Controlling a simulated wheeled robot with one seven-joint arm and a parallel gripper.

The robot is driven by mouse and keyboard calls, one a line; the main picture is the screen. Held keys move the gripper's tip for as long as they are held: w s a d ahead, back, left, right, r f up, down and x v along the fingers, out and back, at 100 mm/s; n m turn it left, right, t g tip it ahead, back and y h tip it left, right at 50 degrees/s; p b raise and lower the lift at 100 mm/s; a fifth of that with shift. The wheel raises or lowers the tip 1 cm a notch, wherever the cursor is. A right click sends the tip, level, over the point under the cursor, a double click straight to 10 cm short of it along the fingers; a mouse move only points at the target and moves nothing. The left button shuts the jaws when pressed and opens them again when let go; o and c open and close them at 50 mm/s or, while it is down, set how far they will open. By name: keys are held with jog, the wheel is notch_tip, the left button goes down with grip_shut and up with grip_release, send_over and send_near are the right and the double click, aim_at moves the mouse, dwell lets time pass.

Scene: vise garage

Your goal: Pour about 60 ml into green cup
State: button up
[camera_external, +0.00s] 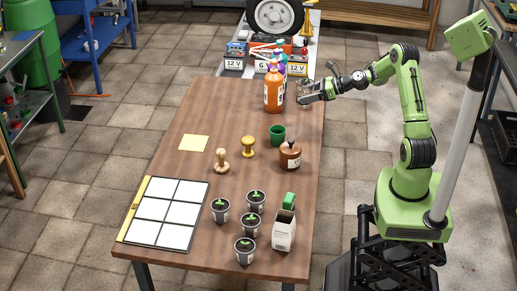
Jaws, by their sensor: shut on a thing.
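The green cup (277,135) stands upright on the wooden table, right of the middle; its contents are hidden. My gripper (302,92) is above the table's far right edge, well behind the cup and away from it. It is shut on what looks like a small clear container, too small and partly hidden to tell its contents. A brown bottle (290,157) with a white label stands just in front of the cup, to its right. An orange bottle (274,91) stands just left of my gripper.
More bottles stand behind the orange one. Two stamps, a golden one (248,146) and a wooden one (221,161), stand left of the cup. Several potted seedlings, an open white carton (284,232) and a white-squared board (165,212) occupy the front. The table's left rear is largely clear.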

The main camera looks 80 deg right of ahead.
notch_tip(320, 180, down, 12)
jog(key=shift+w+f, duration=0.1)
jog(key=shift+a+r, duration=0.1)
jog(key=shift+r, duration=0.1)
jog(key=shift+w+a+r+n+g+h+p, duration=0.4)
jog(key=shift+g+p, duration=0.3)
jog(key=shift+p, duration=0.35)
jog(key=g+p, duration=0.1)
jog(key=p, duration=0.1)
jog(key=w+a+r+n+g+h+p, duration=0.1)
jog(key=p, duration=0.1)
jog(key=shift+w+a+n+g, duration=0.25)
jog(key=shift+w+n+g, duration=0.05)
jog(key=r+p, duration=0.1)
jog(key=g+h+p, duration=0.1)
jog(key=p, duration=0.1)
jog(key=shift+w+a+r+n, duration=0.3)
jog(key=shift+w+a+r, duration=0.05)
jog(key=shift+w, duration=0.05)
jog(key=p, duration=0.1)
jog(key=g+h+p, duration=0.1)
jog(key=p, duration=0.1)
jog(key=shift+w+a+r+n, duration=0.15)
jog(key=shift+r+n, duration=0.15)
jog(key=shift+r, duration=0.05)
jog(key=shift+r+n+g+h+p, duration=0.35)
jog(key=shift+g+h+p, duration=0.3)
jog(key=shift+p, duration=0.7)
